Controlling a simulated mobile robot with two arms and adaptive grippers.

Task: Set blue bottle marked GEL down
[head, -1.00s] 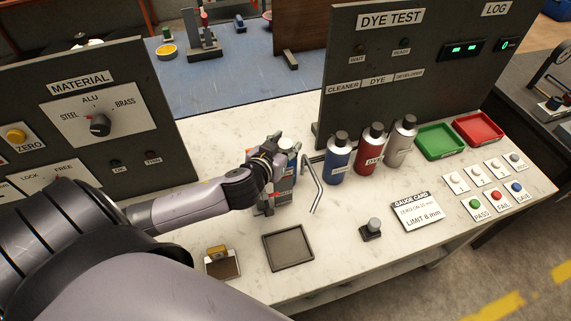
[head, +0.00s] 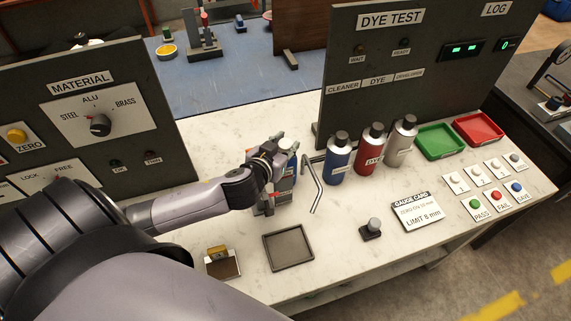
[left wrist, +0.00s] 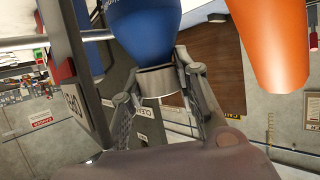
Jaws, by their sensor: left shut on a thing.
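My left gripper (head: 274,176) is over the white bench, left of the bent metal rod. It is shut on a blue bottle (head: 291,161), mostly hidden behind the fingers in the head view. In the left wrist view the blue bottle (left wrist: 146,28) shows large, with its silvery neck (left wrist: 160,80) between the two fingers. The word GEL cannot be read on it. I cannot tell whether its base touches the bench. My right gripper is in neither view.
A bent metal rod (head: 312,184) lies close right of the held bottle. Another blue bottle (head: 337,164), a red bottle (head: 370,155) and a grey bottle (head: 401,143) stand beyond it. A square dark tray (head: 288,248) is in front. Bare bench lies behind the gripper.

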